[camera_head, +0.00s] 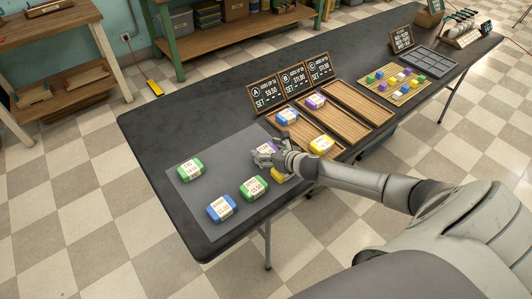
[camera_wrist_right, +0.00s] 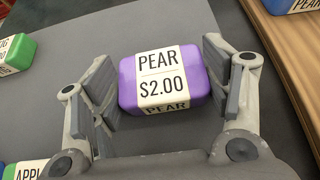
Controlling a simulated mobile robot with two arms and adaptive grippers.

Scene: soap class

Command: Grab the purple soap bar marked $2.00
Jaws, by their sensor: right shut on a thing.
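The purple soap bar (camera_wrist_right: 127,88) has a white band reading PEAR $2.00. In the right wrist view it lies between the two finger pads of my right gripper (camera_wrist_right: 160,84), which is shut on it. In the head view the purple bar (camera_head: 265,148) shows only partly behind my right gripper (camera_head: 268,158), at the right edge of the grey mat (camera_head: 215,165). The bar appears to be at mat level; I cannot tell if it is lifted. My left gripper is in neither view.
Green bars (camera_head: 190,169) (camera_head: 253,188) and a blue bar (camera_head: 221,208) lie on the mat. A yellow bar (camera_head: 279,175) is partly hidden under my right arm. Wooden trays (camera_head: 359,102) holding a blue, a purple and a yellow bar stand right, behind them price signs (camera_head: 292,83).

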